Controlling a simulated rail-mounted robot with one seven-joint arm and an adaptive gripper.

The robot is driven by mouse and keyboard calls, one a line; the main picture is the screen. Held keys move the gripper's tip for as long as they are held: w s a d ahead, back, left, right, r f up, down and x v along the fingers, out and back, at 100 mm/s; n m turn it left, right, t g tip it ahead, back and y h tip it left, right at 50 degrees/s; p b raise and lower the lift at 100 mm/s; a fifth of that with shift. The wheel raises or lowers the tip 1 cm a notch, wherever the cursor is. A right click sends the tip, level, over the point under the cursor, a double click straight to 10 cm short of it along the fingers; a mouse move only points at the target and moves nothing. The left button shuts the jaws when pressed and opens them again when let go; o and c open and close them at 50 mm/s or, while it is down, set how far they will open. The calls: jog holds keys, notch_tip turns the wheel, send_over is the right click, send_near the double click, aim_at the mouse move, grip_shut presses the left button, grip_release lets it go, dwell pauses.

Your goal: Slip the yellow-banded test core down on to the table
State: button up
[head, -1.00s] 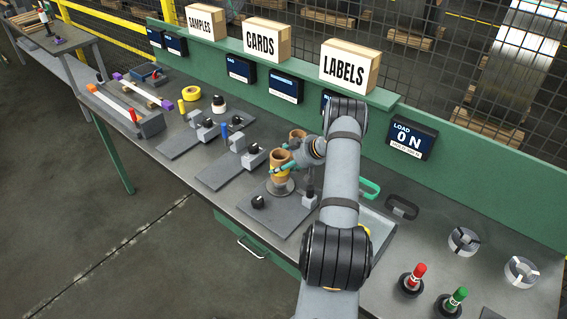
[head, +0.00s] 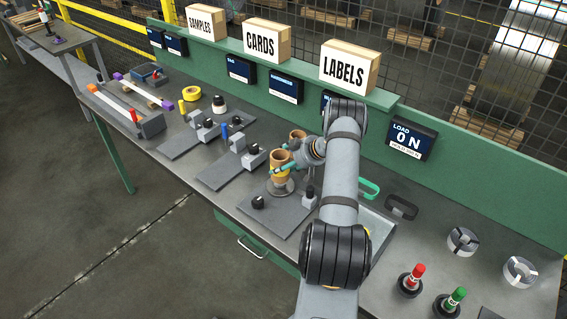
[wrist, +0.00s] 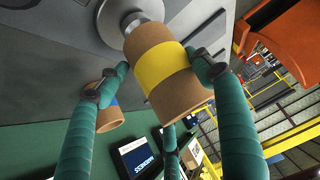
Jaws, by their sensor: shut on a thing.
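The yellow-banded test core (head: 281,168) is a brown tube held upright above a round metal table (head: 279,188). It also shows in the wrist view (wrist: 163,68), with the round table (wrist: 122,14) at its lower end. A short bright metal stub shows between the core's end and the table, so the core is not down on the table face. I cannot tell how far the core is around the stub. My gripper (head: 283,168), with green fingers, is shut on the core from both sides, near its yellow band.
A second brown core (head: 297,136) stands close behind; the wrist view shows its blue band (wrist: 114,102). A black knob (head: 258,201) is in front on the base plate, and a small dark post (head: 310,197) is at right. A load display (head: 409,138) reads 0 N.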

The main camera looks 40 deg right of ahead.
jog(key=shift+f+b, duration=1.4)
jog(key=shift+f, duration=0.7)
jog(key=o, duration=1.3)
jog(key=shift+r, duration=0.1)
jog(key=v, duration=1.2)
jog(key=shift+w, duration=0.1)
